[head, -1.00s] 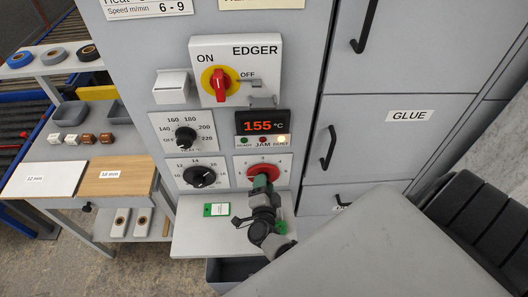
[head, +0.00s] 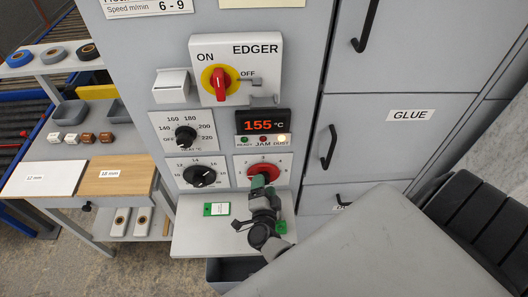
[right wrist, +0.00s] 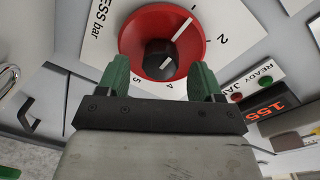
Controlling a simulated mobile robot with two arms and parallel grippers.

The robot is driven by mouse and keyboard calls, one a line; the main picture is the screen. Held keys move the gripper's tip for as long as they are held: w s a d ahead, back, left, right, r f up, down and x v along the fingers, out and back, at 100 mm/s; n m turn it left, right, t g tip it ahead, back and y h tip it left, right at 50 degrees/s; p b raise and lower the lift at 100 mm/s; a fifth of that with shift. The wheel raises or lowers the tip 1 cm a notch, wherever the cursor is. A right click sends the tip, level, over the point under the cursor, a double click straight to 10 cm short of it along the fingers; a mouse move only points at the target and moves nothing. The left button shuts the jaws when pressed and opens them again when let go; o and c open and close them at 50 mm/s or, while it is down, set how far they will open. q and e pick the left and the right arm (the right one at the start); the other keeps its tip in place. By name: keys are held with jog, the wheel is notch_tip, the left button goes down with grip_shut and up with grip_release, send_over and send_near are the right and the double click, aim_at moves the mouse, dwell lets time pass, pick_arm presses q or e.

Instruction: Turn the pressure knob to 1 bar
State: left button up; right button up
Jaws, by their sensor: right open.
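The pressure knob (head: 264,171) is red and sits on a white plate at the lower right of the machine panel. In the right wrist view the knob (right wrist: 135,40) has a black hub and a white pointer line, aimed at the picture's upper right, short of the printed 2. I cannot read the number at its tip. My right gripper (right wrist: 164,82) is open, with green fingers in front of the knob's lower part on either side of the hub. It also shows at the knob in the head view (head: 261,184). Contact cannot be told. My left gripper is not in view.
A black dial (head: 199,176) is left of the knob, with a temperature dial (head: 186,136) above it. The display (head: 264,125) reads 155 °C. The GLUE drawer (head: 395,150) is at right.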

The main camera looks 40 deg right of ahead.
jog(key=b+v, duration=0.2)
jog(key=v, duration=0.7)
jog(key=shift+s+a, duration=0.2)
jog(key=shift+s, duration=0.15)
